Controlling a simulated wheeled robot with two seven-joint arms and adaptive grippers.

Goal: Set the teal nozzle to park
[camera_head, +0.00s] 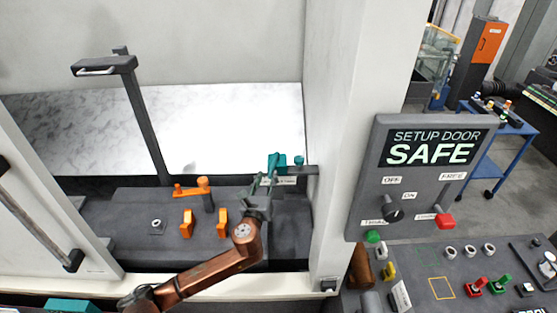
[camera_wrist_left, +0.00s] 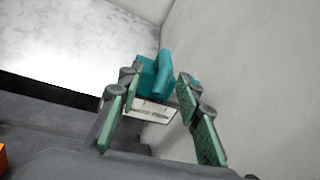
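The teal nozzle (camera_head: 278,162) sits at the right end of the machine's inside, beside the white pillar, with a small teal knob to its right. In the left wrist view the teal nozzle (camera_wrist_left: 161,75) stands just beyond my fingertips, above a small white label plate (camera_wrist_left: 150,109) whose text is too blurred to read. My left gripper (camera_head: 264,185) reaches in from below, close to the nozzle. In the left wrist view my left gripper (camera_wrist_left: 158,90) has its two fingers spread apart with nothing clearly between them. My right gripper is not in view.
An orange nozzle (camera_head: 192,189) and orange blocks (camera_head: 187,223) stand left of my arm on the dark bed. A white pillar (camera_head: 345,130) closes the right side. A control panel (camera_head: 418,178) reading SAFE and a button desk (camera_head: 440,275) lie further right.

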